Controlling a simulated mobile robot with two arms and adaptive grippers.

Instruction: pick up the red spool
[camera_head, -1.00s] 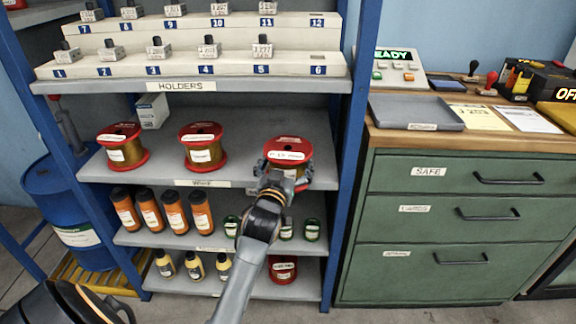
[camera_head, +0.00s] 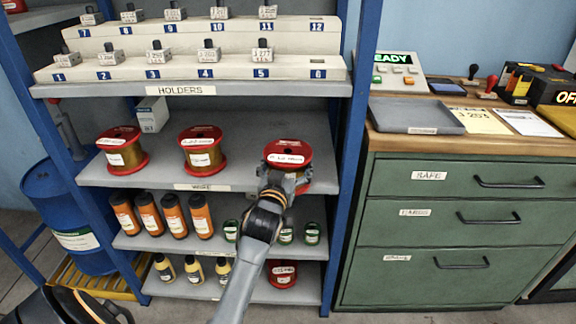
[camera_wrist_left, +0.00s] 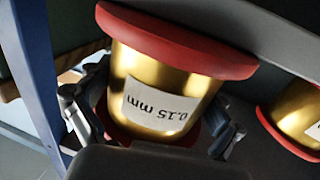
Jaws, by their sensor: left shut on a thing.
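The task's red spool is most likely the one at the right end of the middle shelf (camera_head: 292,150): red flanges, gold wire, white label. In the left wrist view this spool (camera_wrist_left: 178,70) fills the middle, its label reading 0.15 mm. My left gripper (camera_head: 280,182) comes from the front and is shut on it. In the wrist view the gripper's fingers (camera_wrist_left: 150,122) lie on both sides of its lower part, and the gripper body hides part of its lower flange. Whether the spool touches the shelf I cannot tell.
Two similar spools (camera_head: 122,150) (camera_head: 202,150) stand further left on the same shelf (camera_head: 240,176). A holder rack is above; orange bottles (camera_head: 172,215) and green jars (camera_head: 312,233) are below. A blue post (camera_head: 350,150) stands close on the right.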

